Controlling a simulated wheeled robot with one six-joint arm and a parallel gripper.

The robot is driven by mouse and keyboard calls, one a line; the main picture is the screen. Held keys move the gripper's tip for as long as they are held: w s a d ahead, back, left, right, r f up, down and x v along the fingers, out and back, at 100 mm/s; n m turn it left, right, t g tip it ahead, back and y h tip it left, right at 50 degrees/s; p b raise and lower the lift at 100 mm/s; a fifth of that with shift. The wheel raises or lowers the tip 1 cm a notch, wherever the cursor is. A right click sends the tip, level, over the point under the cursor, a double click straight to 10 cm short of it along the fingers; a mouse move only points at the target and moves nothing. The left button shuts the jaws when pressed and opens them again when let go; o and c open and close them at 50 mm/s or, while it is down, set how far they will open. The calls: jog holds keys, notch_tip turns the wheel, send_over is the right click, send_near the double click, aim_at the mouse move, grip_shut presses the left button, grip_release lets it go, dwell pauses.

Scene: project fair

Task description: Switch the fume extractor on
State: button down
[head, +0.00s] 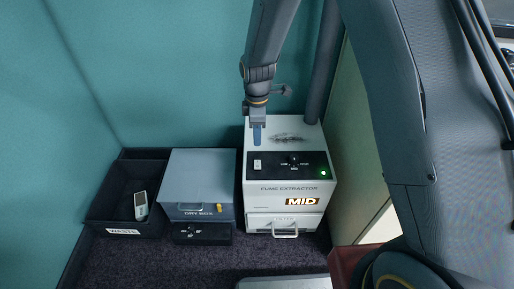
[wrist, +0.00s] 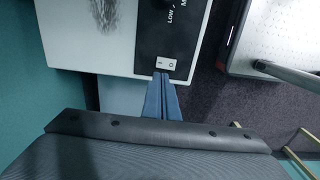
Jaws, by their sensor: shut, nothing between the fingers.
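The fume extractor (head: 262,205) is a white box at the middle of the head view, with a black control panel (head: 275,170) on its sloped top. A white rocker switch (head: 257,163) sits at the panel's left end; it also shows in the wrist view (wrist: 166,64). A knob (head: 294,160) marked LOW, MID and a further setting is right of it.
A grey dry box (head: 205,170) stands left of the extractor. A black waste bin (head: 120,220) at far left holds a small white handheld device (head: 140,204). A dark grey hose rises behind the extractor. A drawer with a handle (head: 285,234) is at its front.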

jog(key=shift+w+r, duration=0.2)
jog(key=shift+r, duration=1.05)
jog(key=shift+w+r, duration=0.15)
jog(key=shift+r, duration=1.1)
jog(key=s+d+r+m, duration=0.8)
jog(key=s+r+m, duration=0.1)
jog(key=s+r, duration=0.35)
jog(key=s+d+r+m, duration=0.2)
jog(key=s+m, duration=0.2)
jog(key=s, duration=0.3)
jog(key=s+d+r+m, duration=0.3)
jog(key=s+m, duration=0.1)
jog(key=s, duration=0.2)
jog(key=d+r+p, duration=0.3)
jog(key=r+p, duration=0.2)
jog(key=p, duration=0.7)
jog(key=shift+s+d+r+m, duration=0.3)
jog(key=shift+s+d+r, duration=0.05)
jog(key=shift+s+r, duration=0.1)
